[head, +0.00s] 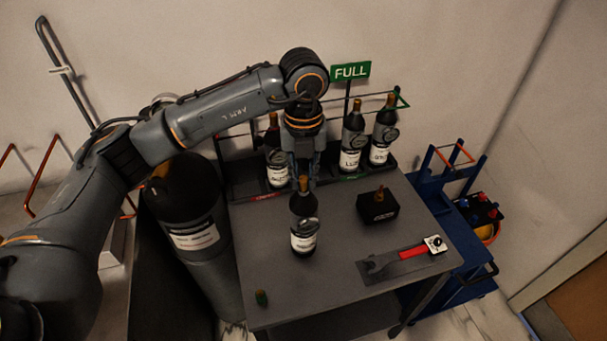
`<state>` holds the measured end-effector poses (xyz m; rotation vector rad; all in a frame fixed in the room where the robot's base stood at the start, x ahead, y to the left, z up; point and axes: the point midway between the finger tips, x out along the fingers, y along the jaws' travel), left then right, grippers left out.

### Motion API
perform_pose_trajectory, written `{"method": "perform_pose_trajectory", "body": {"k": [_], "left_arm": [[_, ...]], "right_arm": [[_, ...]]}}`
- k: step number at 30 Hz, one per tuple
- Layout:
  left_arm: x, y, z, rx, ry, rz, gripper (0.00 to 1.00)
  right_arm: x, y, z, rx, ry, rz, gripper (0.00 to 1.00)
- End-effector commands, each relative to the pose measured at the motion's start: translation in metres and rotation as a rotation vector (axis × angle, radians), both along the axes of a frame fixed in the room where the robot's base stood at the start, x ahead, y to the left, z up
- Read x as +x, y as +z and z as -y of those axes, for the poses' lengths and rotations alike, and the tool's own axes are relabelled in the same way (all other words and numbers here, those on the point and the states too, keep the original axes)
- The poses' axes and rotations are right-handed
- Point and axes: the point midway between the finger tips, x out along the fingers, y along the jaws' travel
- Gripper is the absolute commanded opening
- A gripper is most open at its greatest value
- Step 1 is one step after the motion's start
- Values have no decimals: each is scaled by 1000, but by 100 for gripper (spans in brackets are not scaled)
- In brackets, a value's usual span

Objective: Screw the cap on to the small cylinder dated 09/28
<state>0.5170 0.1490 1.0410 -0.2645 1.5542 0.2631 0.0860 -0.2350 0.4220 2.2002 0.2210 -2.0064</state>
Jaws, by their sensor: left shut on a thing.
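My left gripper (304,178) comes down from above, shut on the top of a small dark cylinder (304,222) with a brassy valve and a white label. This cylinder is upright over the grey table; I cannot tell whether its base touches the top. Other small cylinders stand in the rack behind: one at the left (276,160), one in the middle (353,142) and one at the right (383,138). The dates are too small to read. My right gripper is not in view.
The grey table (330,285) bears a black block (378,208) with a brassy fitting and a red-handled tool (410,253) at the right. A green FULL sign (350,71) rises above the rack. A large cylinder (195,225) stands left; a blue cart (462,235) stands right.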

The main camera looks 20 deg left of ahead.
Motion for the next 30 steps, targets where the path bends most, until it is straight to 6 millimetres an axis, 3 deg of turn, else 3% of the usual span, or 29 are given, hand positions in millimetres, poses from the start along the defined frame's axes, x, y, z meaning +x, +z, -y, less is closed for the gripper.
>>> {"method": "perform_pose_trajectory", "body": {"k": [5,18,30], "left_arm": [[0,-3,0,2,-51,-2,0],[0,-3,0,1,-406,-2,0],[-1,-2,0,1,-457,-4,0]], "right_arm": [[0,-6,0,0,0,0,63],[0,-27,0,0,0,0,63],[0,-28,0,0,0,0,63]]}}
